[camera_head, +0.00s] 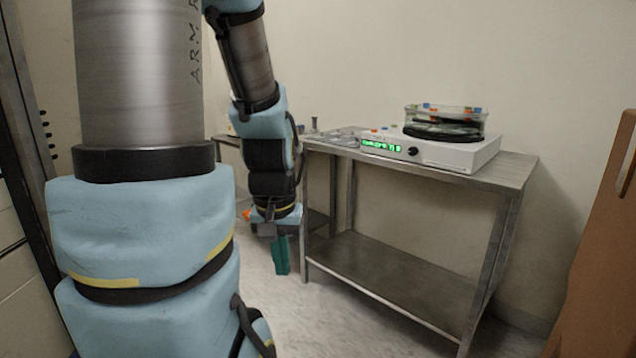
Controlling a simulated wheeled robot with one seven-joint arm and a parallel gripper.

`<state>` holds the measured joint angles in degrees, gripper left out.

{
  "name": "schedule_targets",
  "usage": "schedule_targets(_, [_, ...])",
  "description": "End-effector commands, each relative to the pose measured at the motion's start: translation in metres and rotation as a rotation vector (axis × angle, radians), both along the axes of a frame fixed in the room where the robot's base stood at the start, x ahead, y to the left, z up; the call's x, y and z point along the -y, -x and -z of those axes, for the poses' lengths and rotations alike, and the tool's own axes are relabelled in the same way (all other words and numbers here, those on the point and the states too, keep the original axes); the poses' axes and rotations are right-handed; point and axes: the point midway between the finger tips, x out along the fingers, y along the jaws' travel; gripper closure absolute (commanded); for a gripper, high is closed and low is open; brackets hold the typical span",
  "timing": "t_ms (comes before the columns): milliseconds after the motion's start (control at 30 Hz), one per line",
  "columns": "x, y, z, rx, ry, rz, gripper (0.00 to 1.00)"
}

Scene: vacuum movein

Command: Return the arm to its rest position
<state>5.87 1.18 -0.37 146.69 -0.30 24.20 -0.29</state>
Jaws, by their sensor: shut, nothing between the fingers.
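My arm rises at the left of the head view and bends over to the right, its far links hanging down. My gripper (281,257) is at the lower end, with green fingers pointing down. The fingers are together and hold nothing. It hangs in front of the left end of a steel table, below the level of the tabletop and apart from it as far as I can see.
The steel table (440,175) has a lower shelf (395,280). A white device (455,150) with a green display stands on top, carrying a clear round dish (447,117). A brown panel (600,250) stands at the right. Floor shows below my gripper.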

Motion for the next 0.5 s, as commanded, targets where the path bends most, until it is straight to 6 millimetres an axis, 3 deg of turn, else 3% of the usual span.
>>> schedule_targets(33, [0.0, 0.0, -0.032, 0.0, 0.0, 0.0, 1.0])
schedule_targets(300, [0.0, 0.0, -0.115, 0.001, 0.0, 0.0, 1.0])
schedule_targets(500, [0.0, 0.0, -0.165, 0.001, 0.0, 0.0, 1.0])
